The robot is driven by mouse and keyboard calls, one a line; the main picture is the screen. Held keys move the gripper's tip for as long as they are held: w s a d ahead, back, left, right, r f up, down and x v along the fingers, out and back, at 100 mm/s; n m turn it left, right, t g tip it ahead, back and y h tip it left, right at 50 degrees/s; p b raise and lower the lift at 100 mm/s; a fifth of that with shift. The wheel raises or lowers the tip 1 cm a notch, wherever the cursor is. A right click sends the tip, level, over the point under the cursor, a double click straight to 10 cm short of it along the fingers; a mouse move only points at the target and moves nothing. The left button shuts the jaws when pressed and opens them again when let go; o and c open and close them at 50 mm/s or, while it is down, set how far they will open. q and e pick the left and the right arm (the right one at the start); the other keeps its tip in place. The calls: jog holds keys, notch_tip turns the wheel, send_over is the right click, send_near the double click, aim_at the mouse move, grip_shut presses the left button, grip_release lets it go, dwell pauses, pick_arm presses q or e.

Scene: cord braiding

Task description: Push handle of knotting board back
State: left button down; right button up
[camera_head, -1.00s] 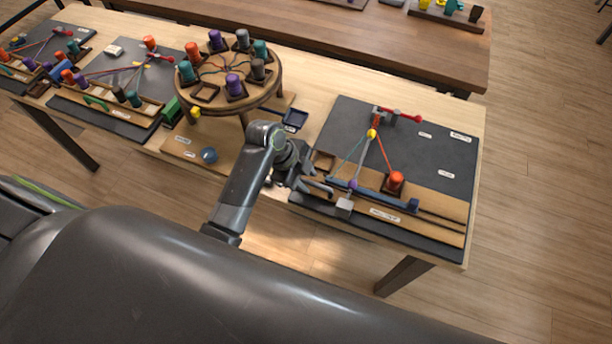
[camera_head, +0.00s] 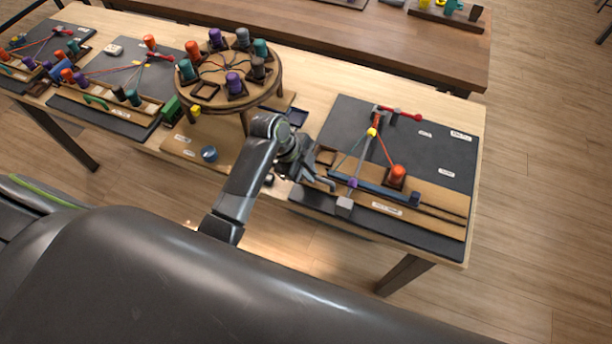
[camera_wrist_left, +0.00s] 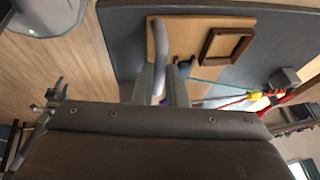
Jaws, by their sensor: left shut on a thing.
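The knotting board (camera_head: 440,140) is a dark board with a wooden strip at the front right of the table. Its long blue bar-shaped handle (camera_head: 385,190) lies along the strip and has a dark blue end block at the right. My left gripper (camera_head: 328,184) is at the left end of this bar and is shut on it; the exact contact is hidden. In the left wrist view, its fingers (camera_wrist_left: 167,80) are close together, with a blue piece (camera_wrist_left: 184,69) beside them. My right gripper is not in view.
An orange spool (camera_head: 397,174) stands behind the bar. A grey rod (camera_head: 362,155) crosses the board, with a yellow bead (camera_head: 372,132) and red and green cords. A round braiding stand (camera_head: 270,95) with several spools is to the left.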

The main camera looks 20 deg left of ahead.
pick_arm(q)
jog(key=w, duration=0.3)
jog(key=shift+w, duration=0.2)
jog(key=shift+s+r, duration=0.1)
jog(key=c, duration=1.6)
grip_release()
jog(key=shift+o, duration=0.7)
jog(key=shift+w, duration=0.2)
jog(key=shift+s, duration=0.1)
jog(key=shift+s+a+r, duration=0.1)
jog(key=shift+a+r, duration=0.1)
jog(key=shift+r, duration=0.3)
jog(key=b+v, duration=0.2)
jog(key=v, duration=1.4)
